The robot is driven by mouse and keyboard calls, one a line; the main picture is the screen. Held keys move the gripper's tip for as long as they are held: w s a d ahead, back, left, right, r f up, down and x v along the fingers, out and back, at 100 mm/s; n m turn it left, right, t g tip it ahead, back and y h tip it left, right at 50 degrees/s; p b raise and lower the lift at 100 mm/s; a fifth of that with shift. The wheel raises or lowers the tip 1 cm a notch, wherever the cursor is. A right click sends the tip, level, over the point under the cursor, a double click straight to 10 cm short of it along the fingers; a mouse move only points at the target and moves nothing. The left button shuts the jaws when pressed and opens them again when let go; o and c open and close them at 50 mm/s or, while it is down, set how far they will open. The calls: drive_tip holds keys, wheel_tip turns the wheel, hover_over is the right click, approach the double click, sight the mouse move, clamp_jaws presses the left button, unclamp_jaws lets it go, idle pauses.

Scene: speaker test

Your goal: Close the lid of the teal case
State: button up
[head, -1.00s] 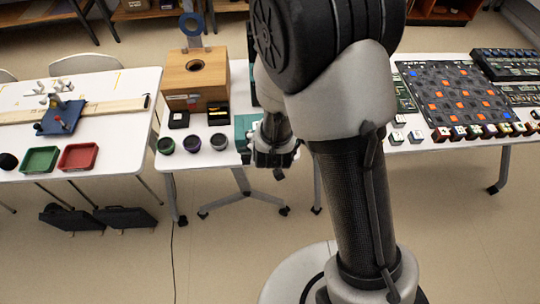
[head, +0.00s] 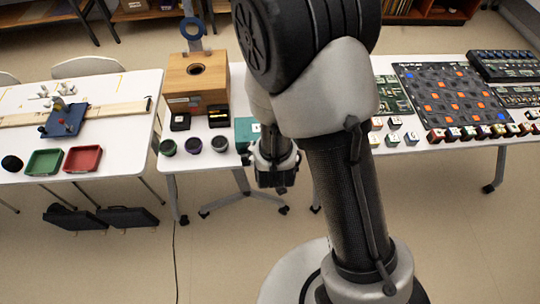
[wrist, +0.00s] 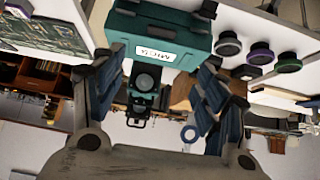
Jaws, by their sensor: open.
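The teal case (head: 243,132) stands near the front edge of the middle table, mostly hidden behind my arm in the head view. In the wrist view, which is roughly upside down, the teal case (wrist: 190,45) shows its labelled side. A dark shape with a round lens-like part adjoins it lower in that picture; I cannot tell whether it belongs to the case. The lid's position is not clear. My gripper (head: 275,178) is in front of the case, beyond the table edge. In the wrist view my gripper (wrist: 157,72) has its fingers spread wide, with nothing held.
Several round dark pots (head: 193,145) stand left of the case, with a wooden box (head: 190,82) behind them. Small cubes (head: 394,122) and a dark grid board (head: 450,92) lie on the right. Red (head: 82,159) and green (head: 43,162) trays sit on the left table.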

drive_tip(key=shift+s+r+p, duration=0.2)
drive_tip(key=shift+s+p, duration=0.3)
drive_tip(key=shift+p, duration=1.1)
drive_tip(key=shift+s+r+p, duration=0.2)
drive_tip(key=shift+s+p, duration=0.25)
drive_tip(key=shift+p, duration=1.15)
drive_tip(key=s+p, duration=0.2)
drive_tip(key=s, duration=0.1)
drive_tip(key=shift+r+p, duration=0.35)
drive_tip(key=shift+r, duration=0.05)
